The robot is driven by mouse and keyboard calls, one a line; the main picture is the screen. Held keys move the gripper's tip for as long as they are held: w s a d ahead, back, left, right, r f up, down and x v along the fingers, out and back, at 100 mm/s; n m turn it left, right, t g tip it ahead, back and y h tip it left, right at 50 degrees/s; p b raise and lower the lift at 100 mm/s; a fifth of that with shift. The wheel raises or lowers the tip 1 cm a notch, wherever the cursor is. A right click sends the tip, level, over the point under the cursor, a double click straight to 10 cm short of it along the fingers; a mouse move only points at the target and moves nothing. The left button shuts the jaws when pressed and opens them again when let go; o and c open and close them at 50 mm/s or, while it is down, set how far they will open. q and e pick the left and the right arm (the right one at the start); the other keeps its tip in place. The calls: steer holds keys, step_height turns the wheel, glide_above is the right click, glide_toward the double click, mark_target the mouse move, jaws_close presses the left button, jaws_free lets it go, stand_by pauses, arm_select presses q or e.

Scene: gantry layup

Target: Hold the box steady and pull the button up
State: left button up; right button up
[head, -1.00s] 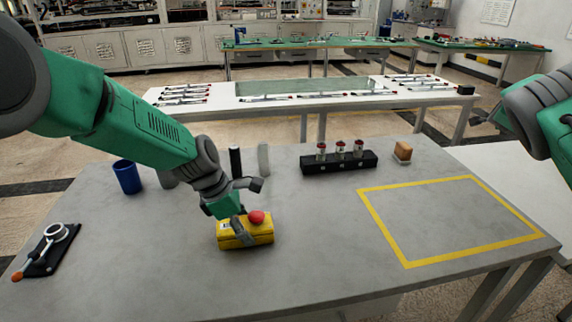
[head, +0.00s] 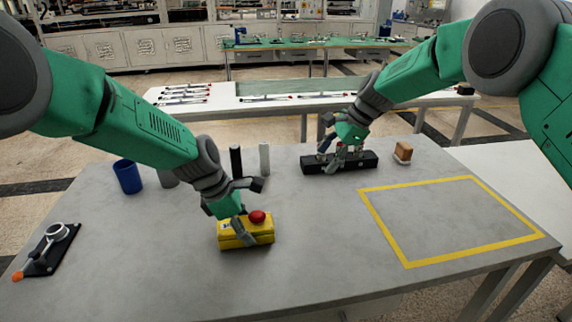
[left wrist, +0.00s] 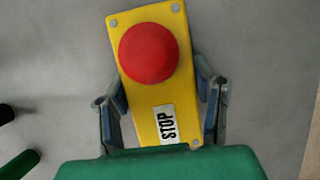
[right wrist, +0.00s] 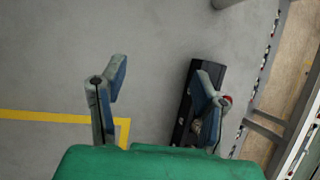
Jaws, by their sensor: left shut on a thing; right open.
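The yellow box (head: 262,236) sits on the grey table with a red button (head: 257,217) on its top. In the left wrist view the box (left wrist: 143,98) shows a "STOP" label and the round red button (left wrist: 149,53). My left gripper (head: 240,227) is shut on the box, one finger on each side of it, near the label end. My right gripper (head: 336,150) is open over the black block at the table's back, away from the box. In the right wrist view its fingers (right wrist: 158,95) are wide apart with bare table between them.
The yellow-taped area (head: 450,220) is empty.

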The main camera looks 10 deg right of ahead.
mark_target(261, 212)
steer(key=s+a+r+n+g, duration=0.45)
steer(key=s+a, duration=0.55)
steer(key=a, duration=0.3)
steer(key=shift+m+g+y, duration=0.25)
steer(key=shift+m+y, duration=0.1)
steer(key=shift+y, duration=0.05)
steer(key=x, duration=1.1)
steer(key=shift+w+a+f, duration=0.1)
steer(key=shift+a+f, duration=0.05)
steer(key=shift+c, duration=0.4)
